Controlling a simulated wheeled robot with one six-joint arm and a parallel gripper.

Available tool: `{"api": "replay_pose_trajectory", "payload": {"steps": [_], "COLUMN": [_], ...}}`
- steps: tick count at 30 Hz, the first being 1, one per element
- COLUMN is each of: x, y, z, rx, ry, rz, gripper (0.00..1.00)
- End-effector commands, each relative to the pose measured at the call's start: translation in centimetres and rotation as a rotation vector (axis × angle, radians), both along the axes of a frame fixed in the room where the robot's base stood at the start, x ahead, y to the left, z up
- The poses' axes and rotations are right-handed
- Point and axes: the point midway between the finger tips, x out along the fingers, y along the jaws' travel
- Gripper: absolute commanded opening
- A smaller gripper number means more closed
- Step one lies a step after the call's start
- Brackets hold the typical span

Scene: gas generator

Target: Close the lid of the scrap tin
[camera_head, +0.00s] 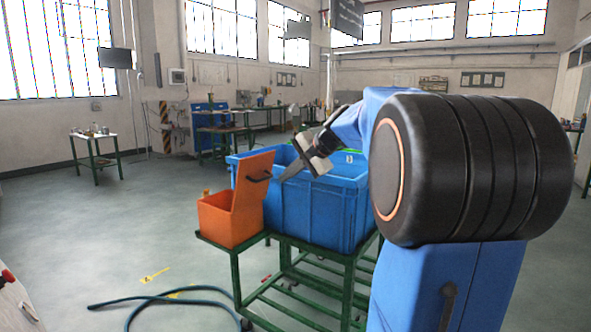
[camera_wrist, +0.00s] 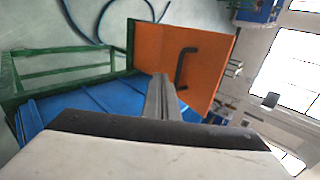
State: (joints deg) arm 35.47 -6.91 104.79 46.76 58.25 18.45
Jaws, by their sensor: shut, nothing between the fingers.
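The scrap tin (camera_head: 230,222) is an orange box on a green-framed cart, left of a blue crate. Its orange lid (camera_head: 253,185) stands raised and tilted at the tin's right side, with a black handle on the face towards the crate. In the wrist view the lid (camera_wrist: 215,64) fills the upper middle, with its dark handle (camera_wrist: 183,68) plain. My gripper (camera_head: 281,178) is shut and empty, over the blue crate, to the right of the lid. In the wrist view my gripper's fingers (camera_wrist: 162,85) point towards the lid's handle side. Whether they touch the lid cannot be told. The tin's inside is mostly hidden.
The blue crate (camera_head: 322,212) stands on the green cart (camera_head: 300,290) right beside the tin, its walls below my arm. A blue hose (camera_head: 165,298) lies on the floor in front. Open floor lies to the left; a small table (camera_head: 93,137) is farther back.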

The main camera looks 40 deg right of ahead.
Motion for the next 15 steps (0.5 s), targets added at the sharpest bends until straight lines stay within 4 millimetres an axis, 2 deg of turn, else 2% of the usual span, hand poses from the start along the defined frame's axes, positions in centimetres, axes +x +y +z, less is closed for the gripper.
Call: {"api": "replay_pose_trajectory", "payload": {"steps": [4,9,15], "x": [1.9,4.0,5.2], "y": [0.8,1.5,1.8], "z": [-1.7,-1.3,-1.1], "rx": [0.002,0.0,0.0], "ry": [0.002,0.0,-0.001], "rz": [0.002,0.003,0.001], "gripper": [0.0,0.0,0.0]}}
